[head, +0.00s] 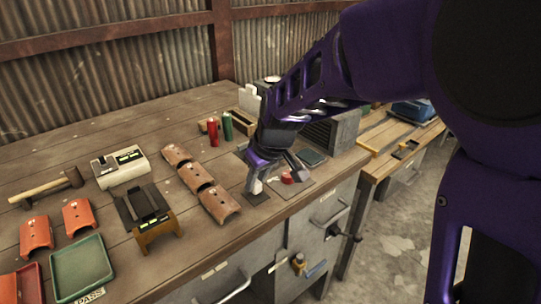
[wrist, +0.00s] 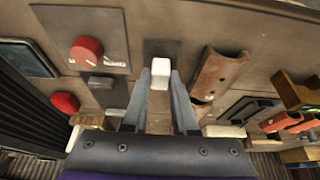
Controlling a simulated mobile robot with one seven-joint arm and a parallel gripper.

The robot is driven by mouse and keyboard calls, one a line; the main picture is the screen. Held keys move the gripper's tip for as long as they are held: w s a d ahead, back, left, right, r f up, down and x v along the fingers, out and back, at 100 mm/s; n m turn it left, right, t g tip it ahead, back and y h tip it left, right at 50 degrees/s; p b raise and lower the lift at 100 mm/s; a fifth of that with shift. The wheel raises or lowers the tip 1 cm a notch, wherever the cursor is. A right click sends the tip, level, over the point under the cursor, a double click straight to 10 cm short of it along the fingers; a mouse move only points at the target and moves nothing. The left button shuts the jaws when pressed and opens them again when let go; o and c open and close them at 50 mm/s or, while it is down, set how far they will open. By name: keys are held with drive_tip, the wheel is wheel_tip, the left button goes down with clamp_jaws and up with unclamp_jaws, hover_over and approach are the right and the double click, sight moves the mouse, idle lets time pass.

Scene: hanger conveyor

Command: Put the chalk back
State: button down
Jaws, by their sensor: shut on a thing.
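The chalk is a small white block (wrist: 160,70) between my fingertips in the wrist view. My gripper (wrist: 159,85) is shut on it. In the head view my gripper (head: 256,184) points down at the bench's front right, and the chalk's white end (head: 257,187) shows between the fingers. A dark square pad (head: 258,198) lies on the bench right at the fingertips; it also shows just beyond the chalk in the wrist view (wrist: 160,47). I cannot tell whether the chalk touches the pad.
A red knob (head: 287,177) on a flat plate is close on the right. Curved brown pieces (head: 219,204) lie in a row on the left. A red bottle (head: 213,130) and a green bottle (head: 227,126) stand behind. The bench's front edge is near.

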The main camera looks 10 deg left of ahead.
drive_tip(key=shift+f, duration=0.6)
drive_tip(key=c, duration=0.6)
unclamp_jaws()
